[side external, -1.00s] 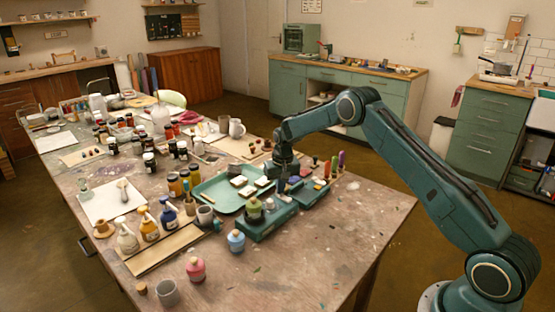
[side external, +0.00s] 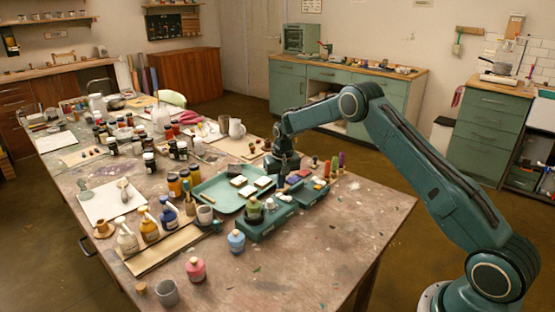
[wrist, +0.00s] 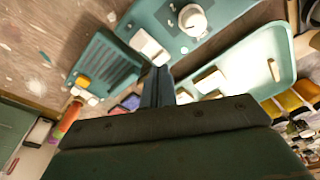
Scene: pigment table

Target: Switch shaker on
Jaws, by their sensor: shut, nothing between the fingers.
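The shaker (side external: 268,225) is a low teal-green device on the near side of the table, with a greenish container (side external: 254,210) on top. In the wrist view the shaker (wrist: 160,30) is at the top, with a round pale container (wrist: 193,20) on it. I cannot make out its switch or whether it is on. My gripper (side external: 280,174) is above the table, behind the shaker in the side view and apart from it. In the wrist view its fingers (wrist: 157,86) are shut together and empty, pointing toward the gap between the shaker and the neighbouring trays.
A teal tray (side external: 220,204) with pale blocks lies left of the shaker. A smaller teal holder (side external: 312,197) with coloured pieces sits at its right, also in the wrist view (wrist: 103,62). Bottles and jars crowd the left. The table's front right is mostly clear.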

